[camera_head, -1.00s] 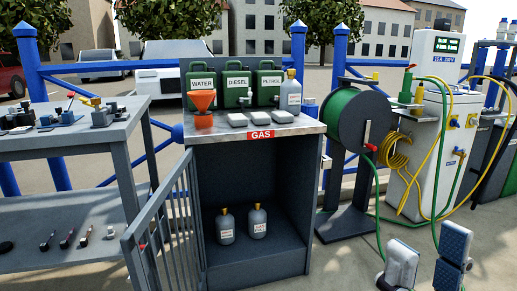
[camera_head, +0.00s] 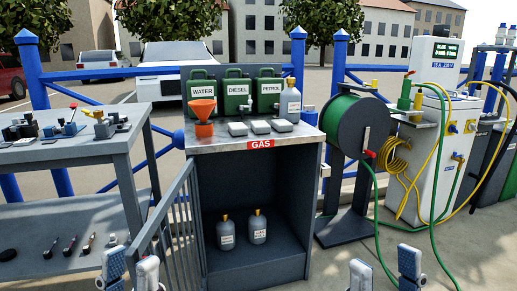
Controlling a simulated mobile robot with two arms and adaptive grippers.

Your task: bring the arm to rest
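My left gripper (camera_head: 131,270) shows at the bottom left, in front of the lower shelf and the open gate. Its two finger pads stand apart with nothing visible between them. My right gripper (camera_head: 385,270) shows at the bottom, right of centre, over the pavement in front of the hose reel. Its two pads are also apart with nothing between them. Both grippers are cut off by the bottom edge of the picture, so the arms behind them are hidden. Neither gripper is seen holding anything.
A gas cabinet (camera_head: 223,163) stands in the middle, with two grey bottles inside and its barred gate (camera_head: 180,225) swung open to the left. A workbench (camera_head: 70,152) is at the left. A hose reel (camera_head: 352,125) and a white dispenser (camera_head: 440,150) stand at the right, with a green hose (camera_head: 378,215) trailing down near my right gripper.

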